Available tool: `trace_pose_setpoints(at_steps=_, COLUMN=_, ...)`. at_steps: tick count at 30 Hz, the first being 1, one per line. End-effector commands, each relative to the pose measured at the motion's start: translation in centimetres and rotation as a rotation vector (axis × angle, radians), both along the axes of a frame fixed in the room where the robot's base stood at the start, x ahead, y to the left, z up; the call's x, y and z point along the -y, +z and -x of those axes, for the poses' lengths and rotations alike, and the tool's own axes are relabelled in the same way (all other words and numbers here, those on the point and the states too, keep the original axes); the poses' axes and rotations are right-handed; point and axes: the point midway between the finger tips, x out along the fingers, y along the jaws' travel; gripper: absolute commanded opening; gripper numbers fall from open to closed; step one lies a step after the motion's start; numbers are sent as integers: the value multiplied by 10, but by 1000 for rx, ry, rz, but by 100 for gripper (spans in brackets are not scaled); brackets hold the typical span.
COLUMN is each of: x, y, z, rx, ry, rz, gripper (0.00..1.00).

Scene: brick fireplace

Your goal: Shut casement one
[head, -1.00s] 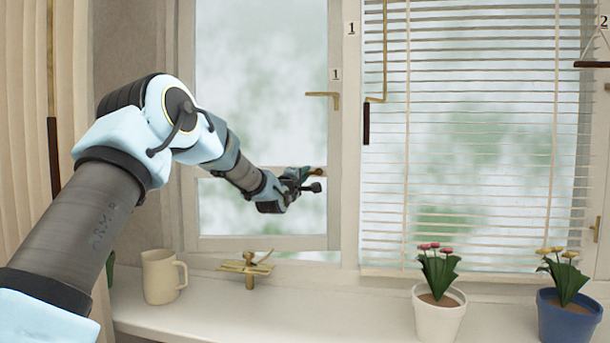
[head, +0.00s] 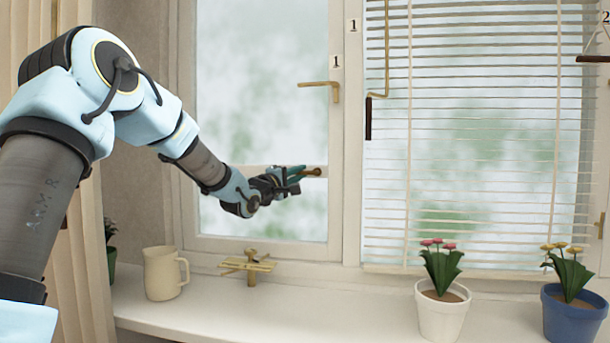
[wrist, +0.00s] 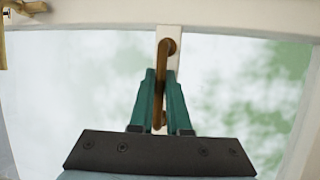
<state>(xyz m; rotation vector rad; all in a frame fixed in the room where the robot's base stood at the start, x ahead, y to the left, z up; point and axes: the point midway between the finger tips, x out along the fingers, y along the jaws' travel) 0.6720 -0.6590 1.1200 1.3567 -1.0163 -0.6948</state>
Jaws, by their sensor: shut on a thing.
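Casement one (head: 334,215) is the left window, with a white frame, a crossbar and a "1" label (head: 335,62). Its lower rail lies close along the fixed frame, with no gap that I can make out in the head view. A brass lever handle (head: 333,90) is on its right stile, its arm pointing left. My gripper (head: 297,175) is at the crossbar, its green fingers shut on a brass pull handle (head: 317,172). In the wrist view the pull handle (wrist: 161,70) runs between the fingertips (wrist: 160,85).
A brass casement stay (head: 250,265) sits at the bottom of the frame. A cream jug (head: 161,275), a white flower pot (head: 441,315) and a blue flower pot (head: 570,318) stand on the sill. Blinds (head: 480,130) cover the right window.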

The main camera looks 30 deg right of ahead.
Motion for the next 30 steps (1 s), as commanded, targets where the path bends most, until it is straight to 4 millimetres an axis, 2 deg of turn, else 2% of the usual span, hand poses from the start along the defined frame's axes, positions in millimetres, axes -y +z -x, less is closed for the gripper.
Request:
trace_pose_setpoints(at_steps=1, x=-11, y=2, z=0, rx=0, ry=-6, rz=0, gripper=0)
trace_pose_setpoints(at_steps=4, x=-17, y=1, z=7, rx=-3, ry=-32, rz=-1, gripper=0)
trace_pose_setpoints(at_steps=14, x=-18, y=-1, z=11, rx=-4, ry=-46, rz=-2, gripper=0)
trace_pose_setpoints(at_steps=15, x=-18, y=-1, z=11, rx=-4, ry=-46, rz=-2, gripper=16)
trace_pose_setpoints(at_steps=18, x=-17, y=-1, z=12, rx=-4, ry=-47, rz=-2, gripper=27)
trace_pose_setpoints(at_steps=26, x=-17, y=0, z=12, rx=-3, ry=-48, rz=-1, gripper=27)
trace_pose_setpoints(at_steps=30, x=-27, y=-2, z=16, rx=-2, ry=-47, rz=-2, gripper=27)
